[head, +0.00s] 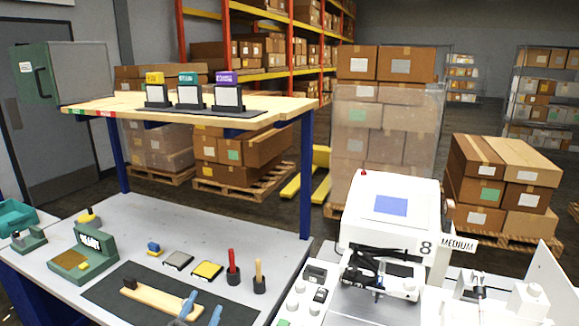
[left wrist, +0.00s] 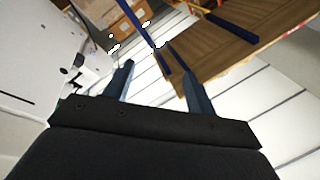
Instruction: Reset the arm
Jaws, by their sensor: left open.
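My left gripper (head: 204,302) shows at the bottom edge of the head view as two blue fingers, spread apart, over the dark mat in front of the wooden bar. In the left wrist view the same gripper (left wrist: 151,57) is open, with nothing between its fingers. The rest of my left arm is out of the head view. The white plotter machine (head: 392,205) with a blue screen, an "8" and a "MEDIUM" sign stands at right. A black cabled mechanism (head: 378,273) is at its front. My right gripper is not in view.
On the grey bench, a wooden bar (head: 158,300) lies on a dark mat (head: 105,293). A green device (head: 82,252), two square pads, and red and tan pens in holders (head: 233,267) stand around it. A wooden shelf (head: 120,103) carries three coloured cartridge stands above. The bench's middle back is clear.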

